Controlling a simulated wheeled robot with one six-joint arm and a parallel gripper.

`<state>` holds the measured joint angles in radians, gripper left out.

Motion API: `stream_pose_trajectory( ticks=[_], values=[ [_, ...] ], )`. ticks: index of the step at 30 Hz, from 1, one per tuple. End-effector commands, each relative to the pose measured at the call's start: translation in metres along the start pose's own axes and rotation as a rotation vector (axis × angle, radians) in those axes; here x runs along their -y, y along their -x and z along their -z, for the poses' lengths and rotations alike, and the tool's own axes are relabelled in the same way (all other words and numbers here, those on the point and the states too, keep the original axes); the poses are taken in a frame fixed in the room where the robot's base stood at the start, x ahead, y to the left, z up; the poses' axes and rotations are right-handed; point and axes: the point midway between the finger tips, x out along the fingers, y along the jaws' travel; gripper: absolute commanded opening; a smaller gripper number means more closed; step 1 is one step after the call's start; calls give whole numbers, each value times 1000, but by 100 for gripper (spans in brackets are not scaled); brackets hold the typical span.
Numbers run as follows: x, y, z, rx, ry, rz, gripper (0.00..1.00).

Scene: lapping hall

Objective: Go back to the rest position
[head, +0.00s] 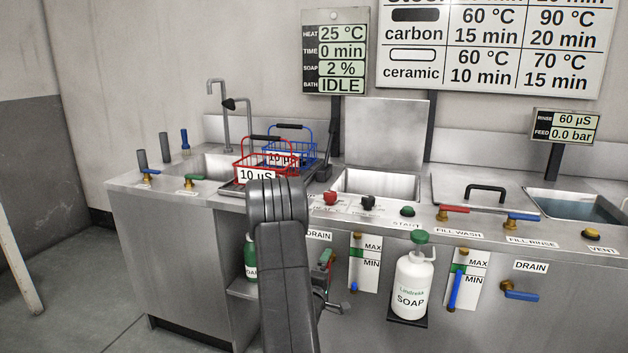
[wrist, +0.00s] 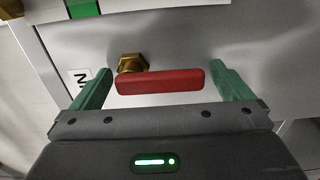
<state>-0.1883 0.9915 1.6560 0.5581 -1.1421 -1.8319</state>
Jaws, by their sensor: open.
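My gripper (wrist: 160,84) is open, with one green finger on each side of a red lever handle (wrist: 160,81) in the wrist view. I see gaps between the handle and both fingers, so it is not gripped. A brass nut (wrist: 132,63) sits just behind the handle on the steel panel. In the head view my dark arm reaches forward and down to the counter front. My gripper (head: 327,260) shows there partly hidden behind the arm, low under the left DRAIN label (head: 319,236).
A steel wash counter (head: 150,215) fills the front. A white soap bottle (head: 414,283) and a blue lever (head: 455,291) stand right of my arm. Red (head: 252,158) and blue (head: 305,150) wire baskets are on top. A green bottle (head: 251,257) sits left. Floor at left is clear.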

Motion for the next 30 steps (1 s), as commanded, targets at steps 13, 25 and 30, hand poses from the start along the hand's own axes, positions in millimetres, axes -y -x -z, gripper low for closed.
stream_pose_trajectory(
  ticks=[13,25,30],
  values=[
    [0,51,1,-3,11,4,99],
    [0,132,1,-5,12,3,99],
    [0,112,-2,5,6,-3,99]
  ],
)
